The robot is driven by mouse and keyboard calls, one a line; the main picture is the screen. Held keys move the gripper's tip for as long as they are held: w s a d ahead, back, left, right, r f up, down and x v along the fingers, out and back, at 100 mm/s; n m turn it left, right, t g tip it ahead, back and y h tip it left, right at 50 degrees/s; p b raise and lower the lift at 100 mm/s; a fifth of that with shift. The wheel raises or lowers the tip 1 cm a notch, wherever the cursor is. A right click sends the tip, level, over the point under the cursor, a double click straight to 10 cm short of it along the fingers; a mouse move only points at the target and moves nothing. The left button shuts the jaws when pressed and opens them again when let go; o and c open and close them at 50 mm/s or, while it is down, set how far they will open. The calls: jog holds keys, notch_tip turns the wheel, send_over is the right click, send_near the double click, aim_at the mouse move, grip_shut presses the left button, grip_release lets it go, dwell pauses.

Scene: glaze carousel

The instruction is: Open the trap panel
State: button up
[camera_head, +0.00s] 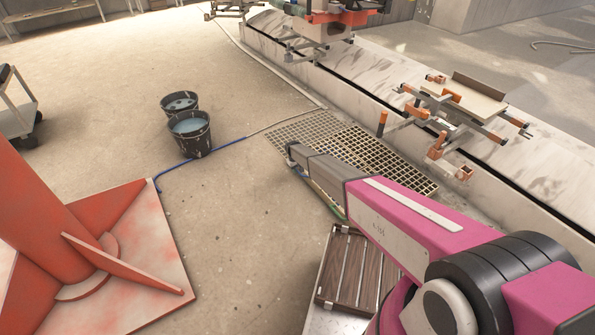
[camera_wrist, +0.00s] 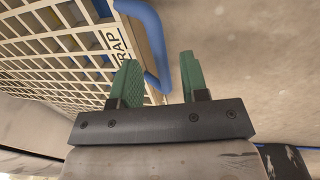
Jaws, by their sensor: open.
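The trap panel is a cream grating; in the wrist view its edge (camera_wrist: 60,52) fills the upper left, with a plate marked "TRAP" (camera_wrist: 115,45). A bent blue handle (camera_wrist: 158,45) stands along that edge. My gripper (camera_wrist: 160,62) has green fingers spread apart, and the handle shows between them in the picture. I cannot tell if the fingers reach around it or touch it. In the head view the grating (camera_head: 350,150) lies flat in the floor, partly behind my arm. My gripper's fingers and the handle are not clear there.
Two dark buckets (camera_head: 190,133) stand left of the grating, with a blue hose (camera_head: 200,160) on the floor. An orange post base (camera_head: 110,270) is at lower left. A carousel track (camera_head: 400,95) with a carriage (camera_head: 460,105) runs along the right. Open floor lies at centre left.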

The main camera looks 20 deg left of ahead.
jog(key=shift+w+d+f, duration=0.1)
jog(key=shift+w+f, duration=0.05)
jog(key=shift+f, duration=0.6)
